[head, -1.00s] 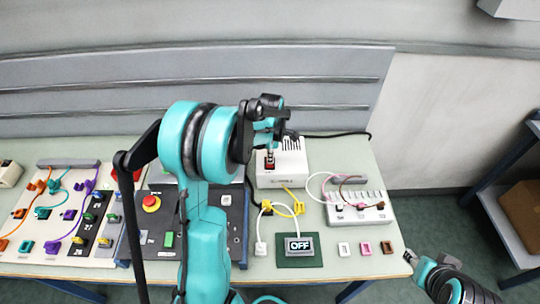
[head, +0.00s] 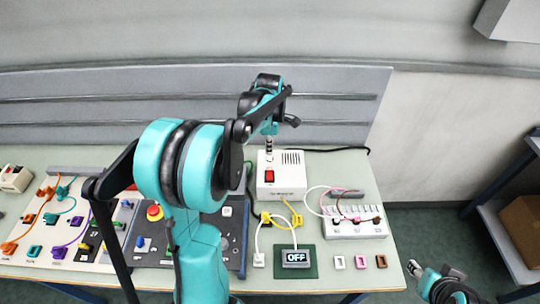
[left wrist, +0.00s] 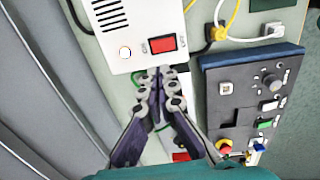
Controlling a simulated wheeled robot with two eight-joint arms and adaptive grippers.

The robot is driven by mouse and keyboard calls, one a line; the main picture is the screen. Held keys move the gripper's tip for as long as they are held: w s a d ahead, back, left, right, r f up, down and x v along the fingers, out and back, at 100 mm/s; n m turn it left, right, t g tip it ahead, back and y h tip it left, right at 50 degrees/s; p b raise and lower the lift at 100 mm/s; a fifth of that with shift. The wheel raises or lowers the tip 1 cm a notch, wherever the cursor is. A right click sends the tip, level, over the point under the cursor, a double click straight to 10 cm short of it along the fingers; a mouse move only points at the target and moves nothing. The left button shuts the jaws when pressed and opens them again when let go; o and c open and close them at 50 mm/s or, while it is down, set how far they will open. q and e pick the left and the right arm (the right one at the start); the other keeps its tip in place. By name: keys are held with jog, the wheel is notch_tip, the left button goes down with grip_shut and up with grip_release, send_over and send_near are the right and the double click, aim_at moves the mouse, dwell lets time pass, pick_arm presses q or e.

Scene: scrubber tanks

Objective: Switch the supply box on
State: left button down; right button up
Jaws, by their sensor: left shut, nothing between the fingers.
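The supply box (head: 291,186) is a white box with a vented top, standing at the back of the table. Its red rocker switch (head: 269,176) shows uncovered on the box; it also shows in the left wrist view (left wrist: 162,44). The display (head: 296,257) on a green base reads OFF. My left gripper (head: 269,153) is shut and empty, at the far side of the switch in the head view. In the left wrist view its fingertips (left wrist: 158,72) are together just below the switch, apart from it. My right gripper (head: 414,268) shows small at the lower right.
A dark control panel (head: 232,233) with an emergency button (head: 155,213) stands left of the display. A white socket strip (head: 355,229) with cables is to the right. Yellow and white cables lie before the box. A grey backboard (head: 340,105) rises behind.

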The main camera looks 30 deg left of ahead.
pick_arm(q)
jog(key=shift+d+r, duration=0.15)
jog(key=shift+r, duration=0.5)
jog(key=shift+w, duration=0.1)
jog(key=shift+w+a+r+g+b, duration=0.15)
jog(key=shift+w+a+g+b, duration=0.25)
jog(key=shift+w, duration=0.25)
jog(key=b, duration=0.3)
send_near(270, 172)
notch_tip(270, 172, down, 7)
jog(key=shift+a+r, duration=0.1)
jog(key=shift+a, duration=0.1)
